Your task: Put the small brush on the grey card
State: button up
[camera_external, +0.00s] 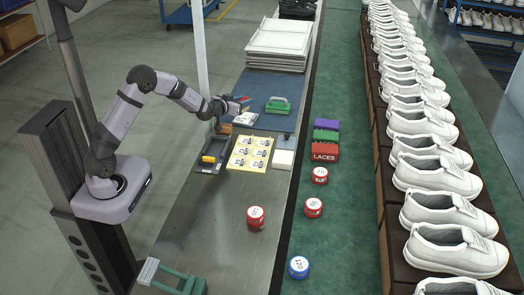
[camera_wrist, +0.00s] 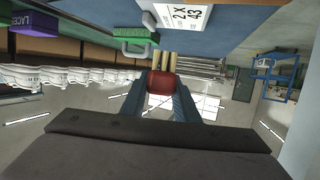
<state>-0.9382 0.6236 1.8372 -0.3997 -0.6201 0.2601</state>
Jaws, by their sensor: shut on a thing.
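My gripper (camera_external: 241,101) is held above the blue mat, pointing right in the external view. In the wrist view its two blue fingers (camera_wrist: 160,88) are shut on a small dark red piece with pale tan strips beyond it. I take this piece to be the small brush (camera_wrist: 160,82); a bit of red shows at the fingers in the external view. A pale card (camera_external: 246,118) with print lies on the mat, below the gripper in the picture; its "2 X 43" shows in the wrist view (camera_wrist: 187,16). I cannot tell for sure whether this is the grey card.
Red tins (camera_external: 256,217), laces boxes (camera_external: 325,151) and a row of white shoes (camera_external: 437,176) stand around.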

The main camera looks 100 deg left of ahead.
aim_at(244, 112)
jog(key=shift+f, duration=2.65)
jog(key=shift+f, duration=0.15)
jog(key=shift+f, duration=0.15)
jog(key=o, duration=1.1)
jog(key=shift+c, duration=0.2)
jog(key=shift+r, duration=0.25)
jog(key=shift+s+d+r, duration=0.15)
jog(key=shift+d+r, duration=0.05)
jog(key=shift+d, duration=0.25)
jog(key=v, duration=1.1)
jog(key=shift+b, duration=0.3)
